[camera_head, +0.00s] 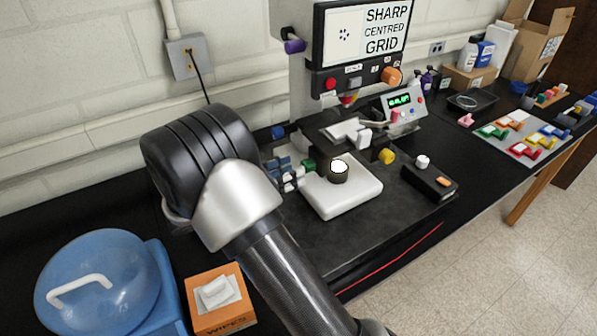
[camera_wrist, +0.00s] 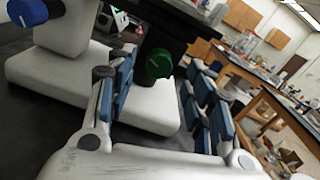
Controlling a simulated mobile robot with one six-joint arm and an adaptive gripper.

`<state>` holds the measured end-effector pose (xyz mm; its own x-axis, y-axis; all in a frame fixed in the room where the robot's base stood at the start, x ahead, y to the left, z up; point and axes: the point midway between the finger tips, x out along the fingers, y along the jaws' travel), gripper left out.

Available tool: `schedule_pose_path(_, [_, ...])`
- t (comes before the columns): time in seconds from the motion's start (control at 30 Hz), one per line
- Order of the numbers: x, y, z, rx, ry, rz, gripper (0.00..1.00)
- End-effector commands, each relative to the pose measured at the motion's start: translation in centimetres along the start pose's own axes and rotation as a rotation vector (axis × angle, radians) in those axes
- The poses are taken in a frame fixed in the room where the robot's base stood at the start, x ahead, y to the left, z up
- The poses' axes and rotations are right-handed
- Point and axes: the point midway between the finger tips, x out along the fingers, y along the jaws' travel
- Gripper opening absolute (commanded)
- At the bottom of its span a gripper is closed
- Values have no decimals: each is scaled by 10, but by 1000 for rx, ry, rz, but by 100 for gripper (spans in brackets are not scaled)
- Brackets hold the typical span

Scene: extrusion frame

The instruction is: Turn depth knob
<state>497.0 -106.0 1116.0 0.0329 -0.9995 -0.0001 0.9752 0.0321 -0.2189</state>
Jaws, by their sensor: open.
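A green knob (camera_head: 308,165) is on the left side of the bench instrument's white base. In the wrist view the same green knob (camera_wrist: 158,63) lies between and beyond the blue-padded fingers. My gripper (camera_head: 286,172) is open, just left of the green knob in the head view. Its fingers (camera_wrist: 163,78) are spread with nothing held between them; whether a pad touches the knob I cannot tell. A blue knob (camera_wrist: 27,12) shows at the wrist view's upper left. Other knobs are yellow (camera_head: 386,156), orange (camera_head: 391,76) and purple (camera_head: 294,46). No readable label names the depth knob.
The instrument's screen (camera_head: 365,33) reads "SHARP CENTRED GRID". A black eyepiece-like part (camera_head: 338,173) stands on the white base (camera_head: 350,198). A control box (camera_head: 430,180) is to its right. A blue domed container (camera_head: 98,280) and a wipes box (camera_head: 218,300) stand at front left.

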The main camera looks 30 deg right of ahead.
Motion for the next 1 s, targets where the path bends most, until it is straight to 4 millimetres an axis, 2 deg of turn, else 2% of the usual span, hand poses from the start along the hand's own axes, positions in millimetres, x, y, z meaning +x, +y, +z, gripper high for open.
schedule_pose_path(0.1, [18,0,-2,-1,1,-2,48])
schedule_pose_path(0.2, [27,0,-1,-1,0,0,48])
schedule_pose_path(0.57, [32,0,0,-2,0,2,48])
schedule_pose_path(1.0, [32,0,0,-2,0,1,18])
